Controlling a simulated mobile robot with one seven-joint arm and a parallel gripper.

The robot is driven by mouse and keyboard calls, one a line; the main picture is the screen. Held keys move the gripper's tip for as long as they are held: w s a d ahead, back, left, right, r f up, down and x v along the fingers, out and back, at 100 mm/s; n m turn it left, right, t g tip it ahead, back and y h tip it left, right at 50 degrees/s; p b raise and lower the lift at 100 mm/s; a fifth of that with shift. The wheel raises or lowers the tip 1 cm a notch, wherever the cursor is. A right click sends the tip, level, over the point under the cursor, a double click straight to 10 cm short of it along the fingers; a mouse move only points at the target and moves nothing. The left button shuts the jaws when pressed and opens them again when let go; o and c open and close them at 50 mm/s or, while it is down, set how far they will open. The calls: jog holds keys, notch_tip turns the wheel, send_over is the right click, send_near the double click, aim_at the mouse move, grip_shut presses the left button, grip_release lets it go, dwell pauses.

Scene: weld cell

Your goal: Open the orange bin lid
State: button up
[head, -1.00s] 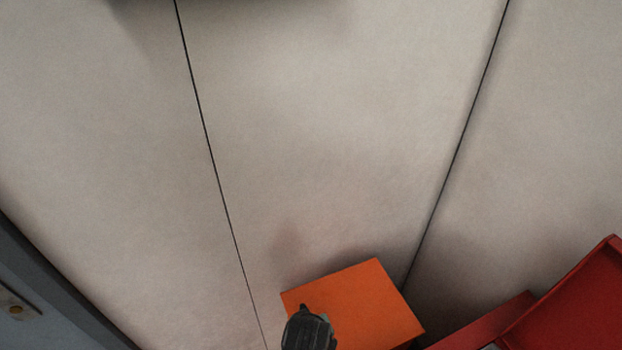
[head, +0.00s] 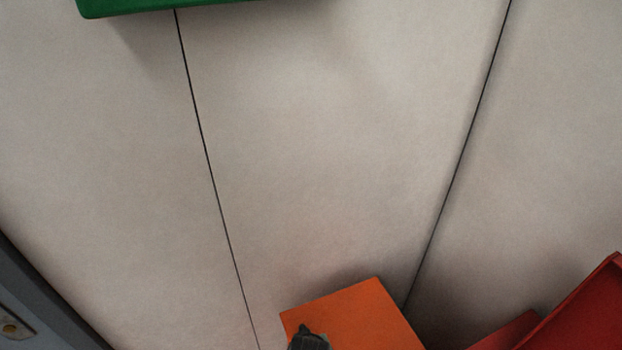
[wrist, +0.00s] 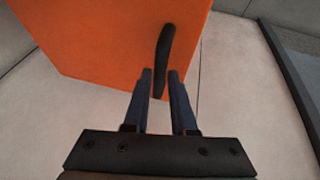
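The orange bin lid (head: 365,318) shows at the bottom of the head view as a flat orange panel. A dark shape at its lower left edge is cut off by the frame; I cannot tell its parts. In the wrist view the orange panel (wrist: 95,45) fills the upper left, with a black, slightly curved bar handle (wrist: 165,50) near its right edge. My gripper (wrist: 160,75) has its two fingers apart, one on each side of the handle's lower part. Slim gaps seem to show beside the handle; contact is not clear.
A red container (head: 580,310) stands at the lower right, close to the orange bin. A green object (head: 150,6) shows at the top left. A dark grey structure (head: 35,300) is at the lower left. The pale floor between is clear.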

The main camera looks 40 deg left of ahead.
grip_shut()
dwell(1.1)
